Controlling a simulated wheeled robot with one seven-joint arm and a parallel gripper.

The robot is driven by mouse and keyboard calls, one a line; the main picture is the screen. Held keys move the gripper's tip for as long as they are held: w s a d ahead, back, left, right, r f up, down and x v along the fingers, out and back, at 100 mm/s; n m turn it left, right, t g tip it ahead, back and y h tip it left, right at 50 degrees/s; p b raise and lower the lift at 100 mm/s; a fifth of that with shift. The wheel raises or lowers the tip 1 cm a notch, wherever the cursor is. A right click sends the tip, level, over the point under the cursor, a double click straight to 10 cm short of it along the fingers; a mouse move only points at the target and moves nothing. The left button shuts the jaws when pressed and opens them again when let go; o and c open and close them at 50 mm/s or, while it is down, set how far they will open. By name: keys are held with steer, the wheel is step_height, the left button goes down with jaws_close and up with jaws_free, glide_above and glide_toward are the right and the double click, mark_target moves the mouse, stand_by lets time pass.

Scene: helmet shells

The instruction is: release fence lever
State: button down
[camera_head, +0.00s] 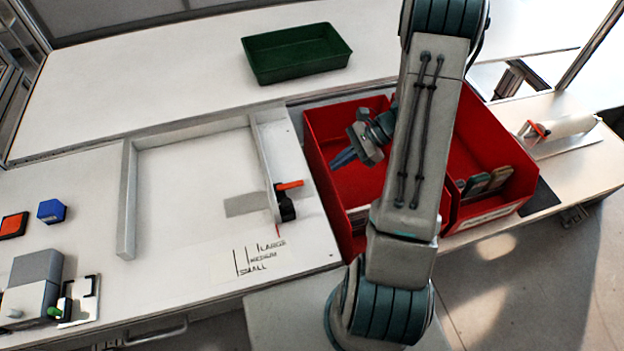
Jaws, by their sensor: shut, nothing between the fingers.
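The fence lever (290,185) is an orange handle on a black clamp (287,208) at the front end of the movable grey fence (266,150). The lever points to the right, roughly level in the picture. A thin orange-red pointer hangs below the clamp, beside the size marks (258,258) reading LARGE, MEDIUM and SMALL. My gripper (343,158) is shut and empty. It appears over the left red bin (322,185), to the upper right of the lever and apart from it. My arm hides part of both red bins.
A green tray (295,72) stands at the back. A fixed grey rail (128,200) bounds the clear white table left of the fence. Blue (51,211) and orange-black (13,226) blocks lie far left, near a grey device (35,285).

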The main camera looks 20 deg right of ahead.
mark_target(290, 186)
steer(key=p+x, duration=0.1)
steer(key=x, duration=0.9)
steer(key=shift+p, duration=0.4)
steer(key=shift+d+r, duration=0.1)
steer(key=shift+r, duration=0.1)
